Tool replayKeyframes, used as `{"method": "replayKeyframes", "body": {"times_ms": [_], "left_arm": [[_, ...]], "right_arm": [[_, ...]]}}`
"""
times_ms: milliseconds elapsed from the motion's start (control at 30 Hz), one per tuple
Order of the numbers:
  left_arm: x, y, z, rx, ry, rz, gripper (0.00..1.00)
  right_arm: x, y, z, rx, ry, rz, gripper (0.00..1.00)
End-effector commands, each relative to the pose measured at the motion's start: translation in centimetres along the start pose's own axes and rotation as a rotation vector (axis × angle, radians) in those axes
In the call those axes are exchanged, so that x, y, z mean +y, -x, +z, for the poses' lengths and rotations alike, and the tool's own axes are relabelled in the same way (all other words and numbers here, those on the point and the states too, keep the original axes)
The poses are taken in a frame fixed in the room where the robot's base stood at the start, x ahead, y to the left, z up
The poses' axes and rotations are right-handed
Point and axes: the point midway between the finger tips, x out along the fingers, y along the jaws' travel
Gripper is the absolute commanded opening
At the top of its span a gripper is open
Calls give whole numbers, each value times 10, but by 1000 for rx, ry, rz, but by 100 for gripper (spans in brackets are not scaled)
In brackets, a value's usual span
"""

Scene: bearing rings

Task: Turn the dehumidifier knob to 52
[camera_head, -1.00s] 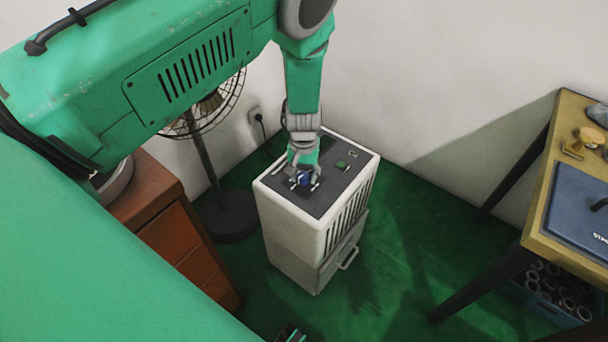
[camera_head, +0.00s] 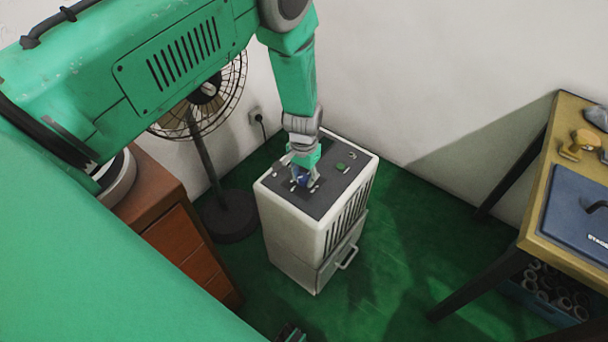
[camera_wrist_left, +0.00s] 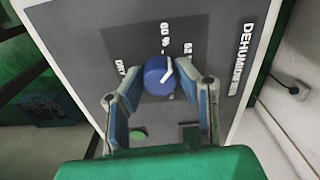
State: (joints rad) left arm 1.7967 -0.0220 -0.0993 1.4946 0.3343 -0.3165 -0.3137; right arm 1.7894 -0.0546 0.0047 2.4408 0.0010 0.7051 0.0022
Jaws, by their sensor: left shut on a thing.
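The dehumidifier (camera_head: 300,245) is a white box standing on the floor, with a dark grey top panel. A "60 %" label is to the left of 52. My left gripper (camera_head: 303,180) reaches down onto the panel. Its two fingers are shut on the knob, one on each side, as the left wrist view shows (camera_wrist_left: 159,80). In the head view the fingers hide part of the knob.
A fan (camera_head: 228,215) on a dark round base and a brown drawer cabinet (camera_head: 185,245) stand to the left. A wall socket (camera_head: 257,117) is behind. A wooden table (camera_head: 540,240) with a blue case is at the right. Green floor between is clear.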

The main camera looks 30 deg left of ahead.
Motion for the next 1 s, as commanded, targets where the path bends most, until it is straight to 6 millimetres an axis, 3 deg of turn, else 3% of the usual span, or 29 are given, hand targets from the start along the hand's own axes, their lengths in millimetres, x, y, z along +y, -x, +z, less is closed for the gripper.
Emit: {"method": "replayKeyframes", "body": {"times_ms": [500, 1000], "left_arm": [[0, 0, -1, 2, -356, 0, 0], [-1, 0, -1, 2, -434, -2, 0]], "right_arm": [[0, 6, 0, 0, 0, 0, 40], [0, 7, 0, 0, 0, 0, 40]]}}
